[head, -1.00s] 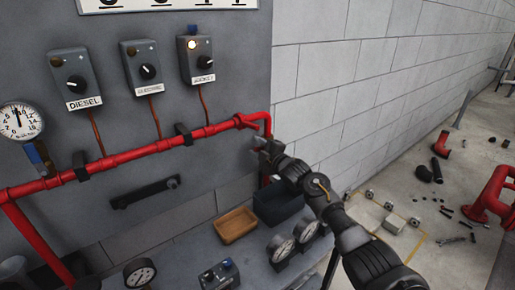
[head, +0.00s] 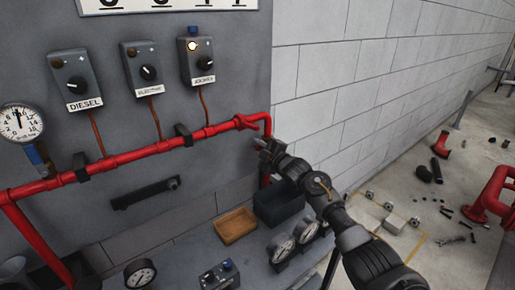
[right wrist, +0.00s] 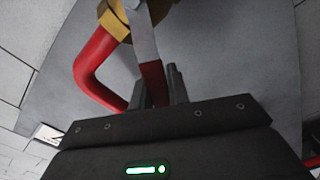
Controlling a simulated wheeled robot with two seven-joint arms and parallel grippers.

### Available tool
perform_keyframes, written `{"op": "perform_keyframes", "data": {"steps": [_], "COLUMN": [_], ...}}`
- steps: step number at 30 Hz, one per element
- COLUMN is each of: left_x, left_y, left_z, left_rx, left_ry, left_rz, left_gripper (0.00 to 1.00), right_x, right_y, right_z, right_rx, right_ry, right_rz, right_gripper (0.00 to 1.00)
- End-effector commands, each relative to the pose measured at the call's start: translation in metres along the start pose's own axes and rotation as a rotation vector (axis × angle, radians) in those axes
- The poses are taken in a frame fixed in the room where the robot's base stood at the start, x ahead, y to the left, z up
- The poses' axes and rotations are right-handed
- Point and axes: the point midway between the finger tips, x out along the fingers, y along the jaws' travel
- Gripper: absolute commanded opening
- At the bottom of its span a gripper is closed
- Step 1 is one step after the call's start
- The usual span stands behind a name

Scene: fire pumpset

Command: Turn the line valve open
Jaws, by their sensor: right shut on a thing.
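The valve shows in the right wrist view as a yellow body (right wrist: 115,20) on the red pipe, with a flat grey metal lever (right wrist: 143,30) ending in a red grip (right wrist: 153,78). My right gripper (right wrist: 158,90) is shut on the red grip, one dark finger on each side. In the head view, my right gripper (head: 262,147) is at the right end of the red pipe (head: 218,128), just below its bend, and hides most of the valve. My left gripper is not in view.
A pressure gauge (head: 20,122) and a blue-handled lever (head: 35,155) are at the left. Control boxes (head: 142,68) hang above the pipe; one lamp is lit. A wooden tray (head: 236,226) and a dark bin (head: 275,207) stand below. A block wall is at the right.

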Motion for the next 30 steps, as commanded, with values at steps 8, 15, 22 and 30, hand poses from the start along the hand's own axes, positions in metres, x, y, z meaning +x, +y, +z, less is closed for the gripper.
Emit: {"op": "perform_keyframes", "data": {"steps": [8,15,22,30], "left_x": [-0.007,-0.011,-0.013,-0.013], "left_y": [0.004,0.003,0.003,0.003], "left_z": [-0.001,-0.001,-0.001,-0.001], "left_rx": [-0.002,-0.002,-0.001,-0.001], "left_ry": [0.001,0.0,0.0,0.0], "left_rz": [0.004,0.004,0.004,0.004], "left_gripper": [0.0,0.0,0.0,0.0], "right_x": [0.0,0.0,0.0,0.0], "right_y": [0.016,0.028,0.035,0.038], "right_z": [0.001,0.005,0.009,0.011], "right_rx": [0.198,0.368,0.479,0.532], "right_ry": [-0.002,-0.002,-0.001,-0.001], "right_rz": [-0.001,-0.001,-0.001,-0.001], "right_gripper": [0.0,0.0,0.0,0.0]}}
